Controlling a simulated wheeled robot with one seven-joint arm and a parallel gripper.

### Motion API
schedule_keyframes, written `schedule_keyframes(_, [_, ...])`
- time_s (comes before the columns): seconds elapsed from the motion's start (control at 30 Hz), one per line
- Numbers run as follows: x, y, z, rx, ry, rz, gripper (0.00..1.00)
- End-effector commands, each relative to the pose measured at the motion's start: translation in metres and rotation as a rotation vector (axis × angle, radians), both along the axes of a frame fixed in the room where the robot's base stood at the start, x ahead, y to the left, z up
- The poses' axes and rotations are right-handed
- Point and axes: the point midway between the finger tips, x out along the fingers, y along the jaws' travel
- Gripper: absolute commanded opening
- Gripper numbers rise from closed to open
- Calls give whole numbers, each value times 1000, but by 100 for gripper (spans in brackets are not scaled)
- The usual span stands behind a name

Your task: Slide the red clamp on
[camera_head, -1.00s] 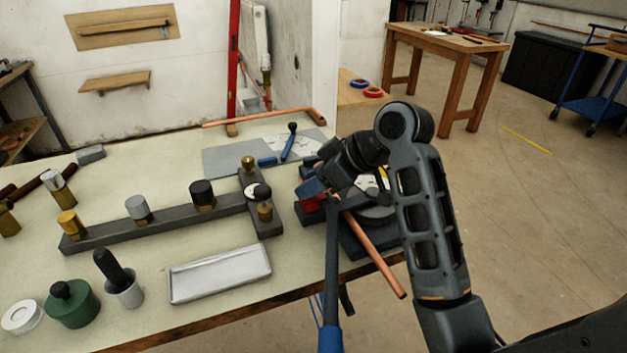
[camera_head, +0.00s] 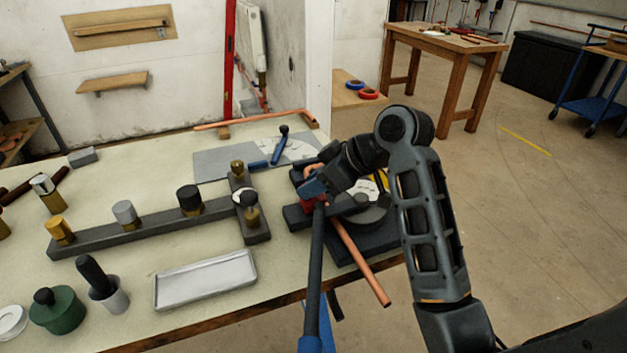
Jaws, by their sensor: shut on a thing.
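My gripper (camera_head: 315,193) points down and left over the bench, beside the pipe bender. It is shut on the red clamp (camera_head: 309,203), a small red piece mostly hidden by the fingers and the bender. A copper pipe (camera_head: 360,262) runs through the bender (camera_head: 370,217) and slopes down past the bench's front edge. The clamp is close to the pipe and to the top of the bender's long dark handle (camera_head: 315,270). I cannot tell whether it touches either one or sits around anything.
A dark rail (camera_head: 150,231) with several cylindrical fittings lies left of the bender. A pale tray (camera_head: 205,280) is in front of it. A grey plate with a blue-handled tool (camera_head: 279,150) is behind. The long handle reaches toward me past the bench edge.

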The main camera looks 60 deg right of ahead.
Motion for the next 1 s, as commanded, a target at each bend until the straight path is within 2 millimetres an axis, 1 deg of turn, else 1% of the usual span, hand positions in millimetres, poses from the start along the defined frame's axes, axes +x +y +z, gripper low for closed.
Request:
schedule_keyframes(0.3, [-2,-2,0,-1,3,-7,0])
schedule_keyframes(0.33, [-2,-3,0,-1,3,-7,33])
schedule_keyframes(0.57, [-1,-2,0,-1,1,-5,55])
schedule_keyframes(0.83, [-1,-1,1,-1,0,-2,56])
schedule_keyframes(0.93, [-6,-2,7,-2,-1,-4,56])
schedule_keyframes(1.0, [-13,-4,14,-3,-2,-4,56])
